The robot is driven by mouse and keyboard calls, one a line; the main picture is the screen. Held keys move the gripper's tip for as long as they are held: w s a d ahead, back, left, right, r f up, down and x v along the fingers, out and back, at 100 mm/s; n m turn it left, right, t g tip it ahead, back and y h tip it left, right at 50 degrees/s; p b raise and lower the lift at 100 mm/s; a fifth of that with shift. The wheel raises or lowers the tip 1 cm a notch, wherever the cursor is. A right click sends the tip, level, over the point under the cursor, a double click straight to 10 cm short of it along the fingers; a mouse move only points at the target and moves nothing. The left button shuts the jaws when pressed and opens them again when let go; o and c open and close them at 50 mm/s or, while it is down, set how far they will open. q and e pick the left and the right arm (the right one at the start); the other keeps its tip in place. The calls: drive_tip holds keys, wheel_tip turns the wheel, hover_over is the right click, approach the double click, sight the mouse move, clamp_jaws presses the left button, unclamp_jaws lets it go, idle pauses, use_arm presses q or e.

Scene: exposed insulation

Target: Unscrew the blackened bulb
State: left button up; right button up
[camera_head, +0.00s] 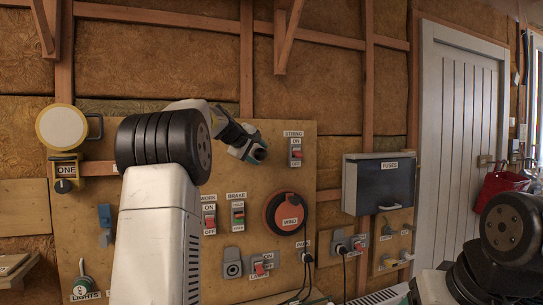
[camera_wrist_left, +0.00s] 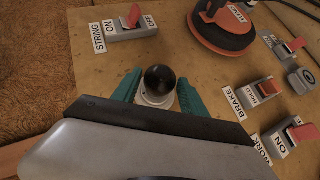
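The blackened bulb (camera_wrist_left: 159,79) is a dark, glossy ball on a white base (camera_wrist_left: 155,98), seen in the left wrist view in front of the wooden board. My left gripper (camera_wrist_left: 161,76) has its two teal fingers on either side of the bulb, very close to it. Whether they press on it is unclear. In the head view my left gripper (camera_head: 256,153) is at the upper part of the board, left of the STRING switch, and hides the bulb. My right arm shows at the lower right edge of the head view, without its gripper.
The board (camera_head: 285,185) carries a STRING switch (camera_head: 295,150), BRAKE switch (camera_head: 238,214), WORK switch (camera_head: 209,218) and round orange-and-black unit (camera_head: 285,214). A yellow-rimmed round lamp (camera_head: 62,126) is at left. The fuse box (camera_head: 379,184) and white door (camera_head: 457,140) are at right.

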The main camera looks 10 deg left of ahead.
use_arm(q)
drive_tip(key=shift+c, duration=1.4)
drive_tip(key=shift+s+d, duration=0.35)
drive_tip(key=shift+s, duration=0.2)
drive_tip(key=shift+s+d, duration=0.75)
drive_tip(key=shift+s, duration=0.35)
drive_tip(key=shift+s+d, duration=0.75)
drive_tip(key=shift+s, duration=0.35)
